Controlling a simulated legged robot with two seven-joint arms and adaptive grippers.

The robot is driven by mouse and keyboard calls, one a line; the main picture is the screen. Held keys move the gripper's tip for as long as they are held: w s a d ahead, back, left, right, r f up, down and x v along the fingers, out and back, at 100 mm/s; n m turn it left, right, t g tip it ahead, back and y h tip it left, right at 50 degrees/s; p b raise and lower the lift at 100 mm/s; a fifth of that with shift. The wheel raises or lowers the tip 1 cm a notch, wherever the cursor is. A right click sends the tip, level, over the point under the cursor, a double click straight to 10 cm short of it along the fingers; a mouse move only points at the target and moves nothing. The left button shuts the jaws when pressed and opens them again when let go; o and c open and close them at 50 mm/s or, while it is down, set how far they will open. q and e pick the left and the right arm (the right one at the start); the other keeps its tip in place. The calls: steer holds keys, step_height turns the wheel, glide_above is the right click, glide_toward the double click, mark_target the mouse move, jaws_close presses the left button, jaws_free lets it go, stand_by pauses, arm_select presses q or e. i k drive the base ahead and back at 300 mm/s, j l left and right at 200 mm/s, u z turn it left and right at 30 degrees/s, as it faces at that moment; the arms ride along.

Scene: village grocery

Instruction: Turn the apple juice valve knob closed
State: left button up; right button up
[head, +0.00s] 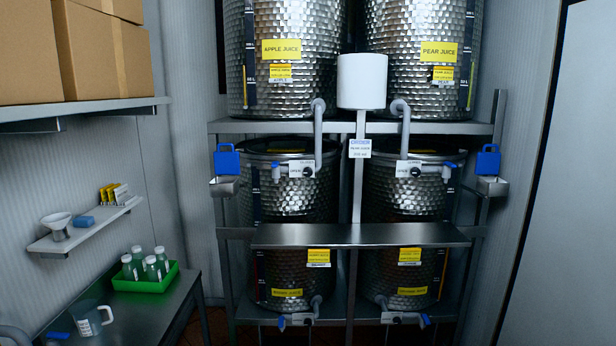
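The apple juice tank (300,95) is a dimpled steel drum at the upper left of the rack, with a yellow APPLE JUICE label (281,49). A grey pipe (318,135) comes down from it to a valve in front of the lower left tank. The apple juice valve knob (308,171) is small, dark and round, beside a white plate (295,168) that seems to read OPEN at its left. The knob's exact angle is too small to tell. Neither of my grippers is in view.
The pear juice valve knob (415,171) sits to the right under its own tank (425,80). A steel shelf (360,235) juts out below the valves. A table (150,310) at lower left holds a green tray (146,284) of bottles and a jug (91,318).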

mark_target(307, 172)
steer(key=i+j+z, duration=0.2)
steer(key=i, duration=0.2)
steer(key=i+j+z, duration=0.25)
steer(key=i, duration=0.2)
